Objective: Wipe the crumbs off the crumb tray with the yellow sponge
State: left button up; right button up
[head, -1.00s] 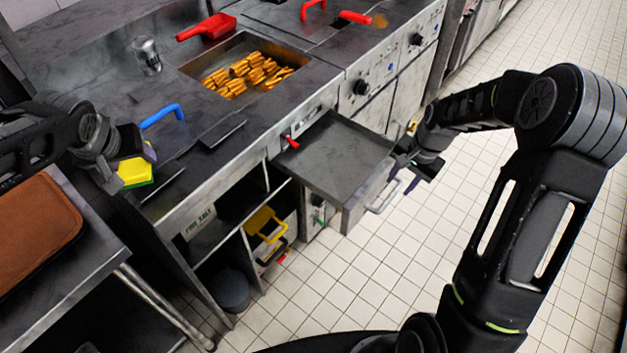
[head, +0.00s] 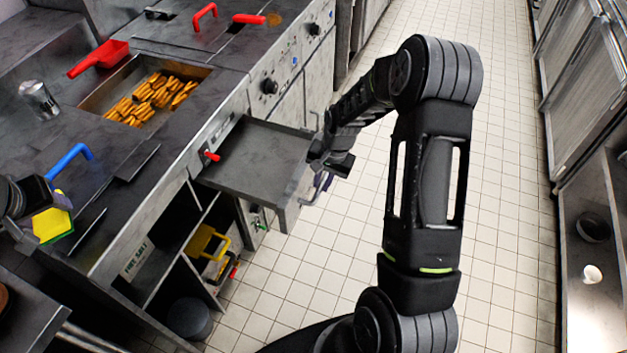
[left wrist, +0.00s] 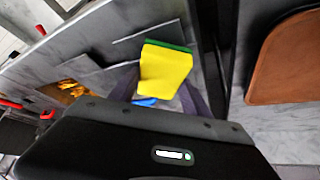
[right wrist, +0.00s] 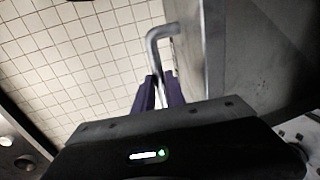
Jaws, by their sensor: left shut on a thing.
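The yellow sponge (left wrist: 165,70), with a green layer along one side, is held in my left gripper (left wrist: 160,88). The crumb tray (head: 250,165) is a flat grey metal tray pulled out from the counter front over the floor. I cannot make out crumbs on it. My right gripper (right wrist: 160,92) is at the tray's front, with its fingers closed around the grey bar handle (right wrist: 158,40). The sponge is well apart from the tray.
A fryer basin with golden fries (head: 150,100), a red scoop (head: 98,58) and a metal shaker (head: 38,98) are on the counter. A brown board (left wrist: 285,60) lies beside my left gripper. Tiled floor is open at right.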

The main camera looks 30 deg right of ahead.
grip_shut()
dwell(0.8)
jog(key=s+d, duration=0.1)
jog(key=s, duration=0.1)
jog(key=s+d, duration=0.2)
jog(key=shift+b, duration=0.3)
jog(key=o, duration=0.6)
grip_release()
jog(key=shift+a, duration=0.1)
jog(key=shift+c, duration=0.2)
jog(key=shift+r, duration=0.15)
notch_tip(320, 180, up, 12)
jog(key=s+d, duration=0.1)
jog(key=shift+s+d+f, duration=0.15)
jog(key=shift+s+f, duration=0.05)
jog(key=shift+s, duration=0.2)
